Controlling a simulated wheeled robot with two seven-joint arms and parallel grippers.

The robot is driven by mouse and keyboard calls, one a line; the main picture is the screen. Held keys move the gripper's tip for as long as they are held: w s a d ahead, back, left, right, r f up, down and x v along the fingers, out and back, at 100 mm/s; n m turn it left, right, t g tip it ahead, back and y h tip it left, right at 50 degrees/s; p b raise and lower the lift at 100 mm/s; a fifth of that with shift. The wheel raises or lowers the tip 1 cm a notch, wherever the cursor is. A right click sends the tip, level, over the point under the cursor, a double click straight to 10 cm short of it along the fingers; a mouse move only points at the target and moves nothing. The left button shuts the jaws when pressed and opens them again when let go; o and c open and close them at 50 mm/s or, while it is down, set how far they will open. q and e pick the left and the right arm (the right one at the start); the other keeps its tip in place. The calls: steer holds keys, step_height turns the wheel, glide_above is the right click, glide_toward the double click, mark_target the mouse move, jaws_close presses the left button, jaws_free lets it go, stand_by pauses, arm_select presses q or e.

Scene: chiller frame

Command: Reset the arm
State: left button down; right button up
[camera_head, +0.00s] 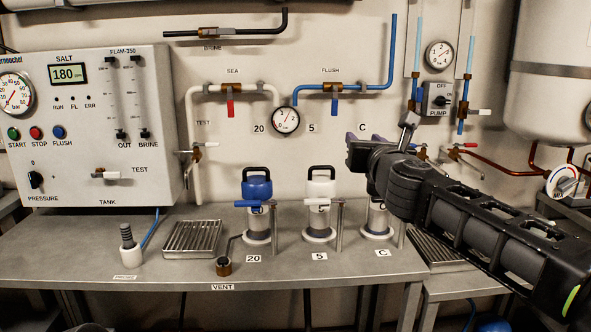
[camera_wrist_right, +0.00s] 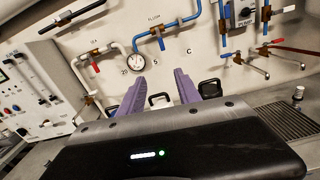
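My right arm comes in from the right in the head view, raised over the bench. Its gripper (camera_head: 354,153) is held in front of the wall, above and partly in front of the C filter housing (camera_head: 378,221). In the right wrist view the two purple fingers of the gripper (camera_wrist_right: 158,88) stand well apart with nothing held between them. A black housing handle (camera_wrist_right: 160,99) shows in the gap, apart from the fingers. My left gripper is in neither view.
A blue-topped housing (camera_head: 257,188) and a white one (camera_head: 320,190) stand upright on the grey bench (camera_head: 100,245). A control panel (camera_head: 90,125) is at left, a drain tray (camera_head: 192,238) before it. Pipes, valves and a gauge (camera_head: 285,120) line the wall. The bench's front is mostly clear.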

steer(key=a+f+n+g+y, duration=0.1)
steer(key=a+f+n+g, duration=0.1)
steer(key=f+n, duration=1)
steer(key=a+f+n+g+y, duration=0.1)
steer(key=a+f+n+g, duration=0.15)
steer(key=f+n, duration=1)
steer(key=s+a+f+n+g, duration=0.15)
steer(key=s+f, duration=0.25)
steer(key=f, duration=0.6)
steer(key=s+f+n+g, duration=0.2)
steer(key=s+f, duration=0.3)
steer(key=f, duration=0.5)
steer(key=s+a+f+n+g, duration=0.15)
steer(key=s+f, duration=0.25)
steer(key=f, duration=0.6)
steer(key=s+f+n+g, duration=0.25)
steer(key=s+f, duration=0.35)
steer(key=s, duration=0.4)
steer(key=s+f+n+g+y, duration=0.1)
steer(key=s+f+g, duration=0.2)
steer(key=s+f, duration=0.45)
steer(key=s+f+n+g, duration=0.2)
steer(key=s+f, duration=0.3)
steer(key=s, duration=0.7)
step_height(320, 180, up, 14)
steer(key=p, duration=1.4)
steer(key=shift+w+d+r+m, duration=0.25)
steer(key=shift+w+d+m, duration=0.05)
steer(key=shift+w+d, duration=0.1)
